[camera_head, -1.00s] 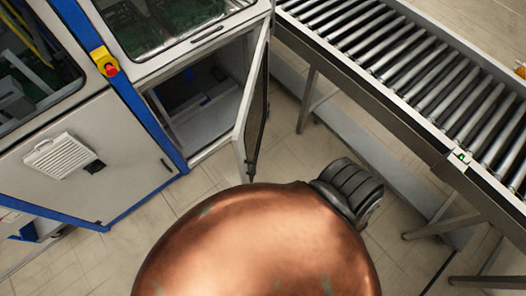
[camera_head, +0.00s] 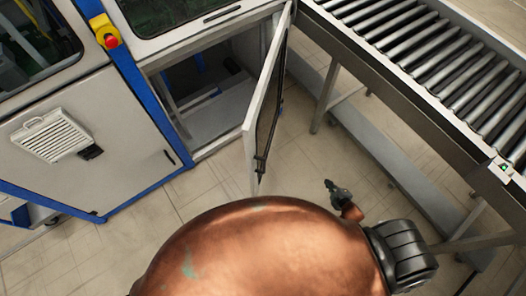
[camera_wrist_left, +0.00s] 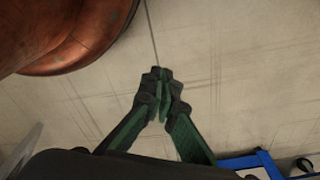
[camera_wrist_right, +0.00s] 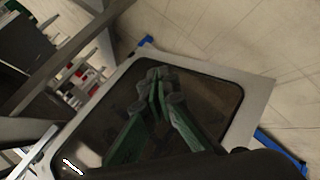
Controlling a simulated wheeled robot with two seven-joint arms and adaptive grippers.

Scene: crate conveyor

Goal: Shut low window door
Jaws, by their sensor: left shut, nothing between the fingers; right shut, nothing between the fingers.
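The low window door (camera_head: 268,100) stands open in the head view, swung out from the low opening (camera_head: 205,95) of the grey machine cabinet. It has a pale frame around a dark window. In the right wrist view the door's dark pane (camera_wrist_right: 215,100) and pale frame lie beyond my right gripper (camera_wrist_right: 158,75), which is shut and empty. In the head view my right gripper (camera_head: 335,188) is small, to the right of the door's free edge and apart from it in the picture. My left gripper (camera_wrist_left: 157,75) is shut and empty over bare floor in the left wrist view.
A roller conveyor (camera_head: 430,70) on metal legs runs along the right, close to the door's hinge side. The cabinet has a yellow-red switch (camera_head: 106,33) and a white vent (camera_head: 50,137). Tiled floor (camera_head: 215,195) is clear in front of the opening.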

